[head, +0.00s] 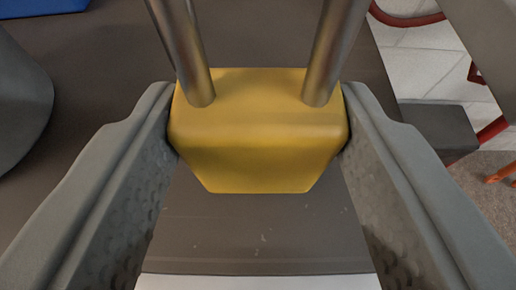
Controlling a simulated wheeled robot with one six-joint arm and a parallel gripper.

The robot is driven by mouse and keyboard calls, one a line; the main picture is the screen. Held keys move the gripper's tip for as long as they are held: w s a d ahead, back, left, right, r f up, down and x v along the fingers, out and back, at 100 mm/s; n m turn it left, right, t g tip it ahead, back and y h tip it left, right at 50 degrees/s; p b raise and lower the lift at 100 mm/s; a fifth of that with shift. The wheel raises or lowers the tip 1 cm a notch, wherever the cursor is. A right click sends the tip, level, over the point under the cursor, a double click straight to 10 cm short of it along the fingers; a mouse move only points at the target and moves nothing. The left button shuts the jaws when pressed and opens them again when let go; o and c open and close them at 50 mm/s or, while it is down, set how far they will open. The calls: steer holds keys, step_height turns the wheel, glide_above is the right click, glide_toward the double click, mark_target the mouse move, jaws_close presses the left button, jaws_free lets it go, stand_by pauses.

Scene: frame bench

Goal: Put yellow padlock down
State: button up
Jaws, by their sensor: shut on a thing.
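The yellow padlock (258,135) is in the middle of the head view. It has a yellow block body and a metal shackle whose two bars run up out of the top of the picture. My gripper (258,140) is shut on the padlock body, with one grey finger pressed to each side. Below and around it is a dark grey-brown bench surface (250,232). I cannot tell whether the padlock touches the surface. The far end of the shackle is out of view.
A dark grey rounded object (18,100) stands at the left edge. A blue thing (40,7) shows at the top left corner. Right of the bench edge are a grey block (440,128), red hose (410,19), pale tiles and an orange thing (502,173). Bare bench lies below the padlock.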

steer(key=shift+f, duration=0.1)
steer(key=o, duration=1.1)
steer(key=shift+r, duration=0.2)
steer(key=v, duration=1.2)
